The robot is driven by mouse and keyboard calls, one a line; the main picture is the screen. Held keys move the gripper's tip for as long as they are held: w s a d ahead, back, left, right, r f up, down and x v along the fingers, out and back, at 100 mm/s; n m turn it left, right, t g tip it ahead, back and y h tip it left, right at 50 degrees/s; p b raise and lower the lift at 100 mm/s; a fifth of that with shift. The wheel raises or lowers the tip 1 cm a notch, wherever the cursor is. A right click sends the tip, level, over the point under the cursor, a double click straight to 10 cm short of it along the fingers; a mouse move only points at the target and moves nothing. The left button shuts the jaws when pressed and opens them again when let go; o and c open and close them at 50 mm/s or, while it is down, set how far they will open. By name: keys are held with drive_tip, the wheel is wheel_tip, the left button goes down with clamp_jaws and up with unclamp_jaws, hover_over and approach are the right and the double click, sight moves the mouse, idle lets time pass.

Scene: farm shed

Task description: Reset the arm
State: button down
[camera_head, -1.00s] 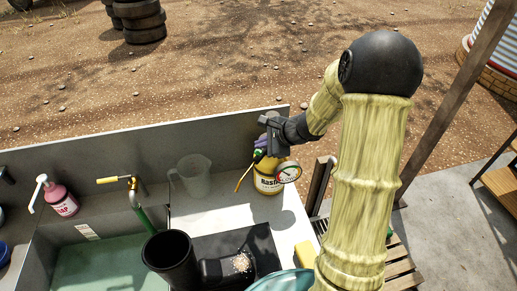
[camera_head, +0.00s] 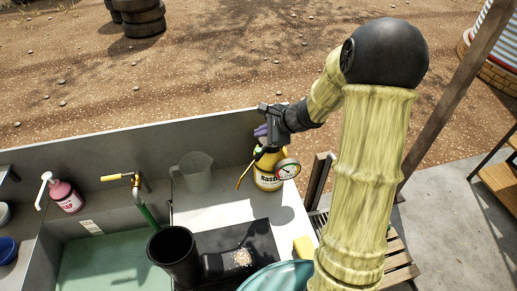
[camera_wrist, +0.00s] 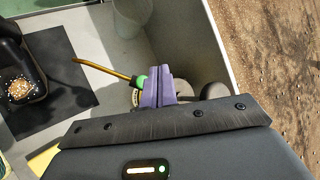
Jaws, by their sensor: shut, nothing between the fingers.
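My gripper (camera_head: 261,131) is at the end of my bamboo-like arm, above the back right corner of the sink counter. Its purple fingers (camera_wrist: 158,87) are together with nothing between them. I cannot tell whether the fingers touch the sprayer's top.
A clear jug (camera_head: 195,172) stands left of the sprayer. A tap (camera_head: 137,186) and pink soap bottle (camera_head: 66,198) are left.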

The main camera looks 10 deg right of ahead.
idle(0.3)
drive_tip(key=s+f+n+g+h+b, duration=0.1)
drive_tip(key=s+n+g+h, duration=0.1)
drive_tip(key=s+n, duration=0.7)
drive_tip(key=s+f+n+g+h+b, duration=0.2)
drive_tip(key=s+n+h, duration=0.2)
drive_tip(key=s+n, duration=0.5)
drive_tip(key=s+a, duration=0.1)
drive_tip(key=s, duration=0.2)
drive_tip(key=shift+s+n, duration=0.25)
drive_tip(key=shift+n, duration=0.05)
